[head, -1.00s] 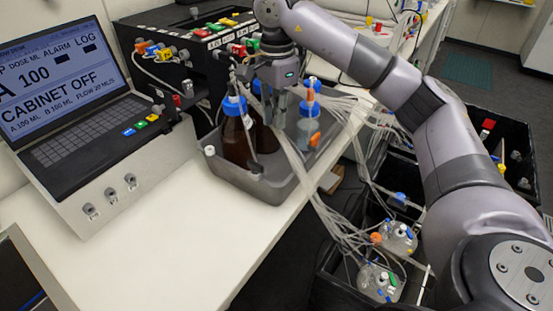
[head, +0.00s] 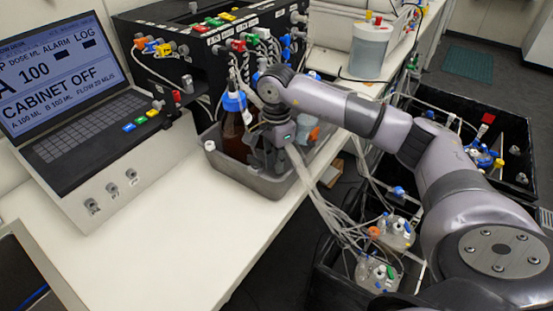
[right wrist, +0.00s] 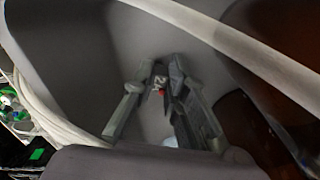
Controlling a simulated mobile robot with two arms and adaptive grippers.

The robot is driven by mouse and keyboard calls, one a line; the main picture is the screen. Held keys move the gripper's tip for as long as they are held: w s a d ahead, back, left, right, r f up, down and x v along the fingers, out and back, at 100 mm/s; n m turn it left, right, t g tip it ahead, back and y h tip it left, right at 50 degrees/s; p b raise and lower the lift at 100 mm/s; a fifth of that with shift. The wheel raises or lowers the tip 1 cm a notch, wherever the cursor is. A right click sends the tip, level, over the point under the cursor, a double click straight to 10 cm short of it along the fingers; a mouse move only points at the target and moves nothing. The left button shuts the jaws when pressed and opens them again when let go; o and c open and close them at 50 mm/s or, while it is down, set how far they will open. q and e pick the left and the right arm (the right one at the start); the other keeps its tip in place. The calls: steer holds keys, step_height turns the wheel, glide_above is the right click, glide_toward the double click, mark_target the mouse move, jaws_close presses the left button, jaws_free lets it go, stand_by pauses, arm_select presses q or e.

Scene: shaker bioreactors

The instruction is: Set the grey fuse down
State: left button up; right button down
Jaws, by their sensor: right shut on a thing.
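My right gripper (head: 268,162) points down into the grey tray (head: 222,172), close beside a brown bottle with a blue cap (head: 233,130). In the right wrist view the fingers (right wrist: 159,80) come together on a small grey piece with a red spot, which I take for the grey fuse (right wrist: 160,84). Only a little of it shows between the fingertips, with the grey tray surface behind. I cannot tell whether it touches the tray. In the head view the fuse is hidden by the gripper. My left gripper is in neither view.
Pale tubes (head: 315,192) run over the tray's right rim to clear vessels (head: 377,272) in a black bin below. One tube crosses close to my gripper in the wrist view. The laptop-like panel (head: 75,90) stands left. The white bench (head: 165,240) in front is clear.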

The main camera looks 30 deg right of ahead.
steer(key=shift+f, duration=0.1)
steer(key=c, duration=1.6)
jaws_free()
step_height(320, 180, up, 12)
steer(key=b, duration=0.2)
steer(key=shift+r, duration=0.2)
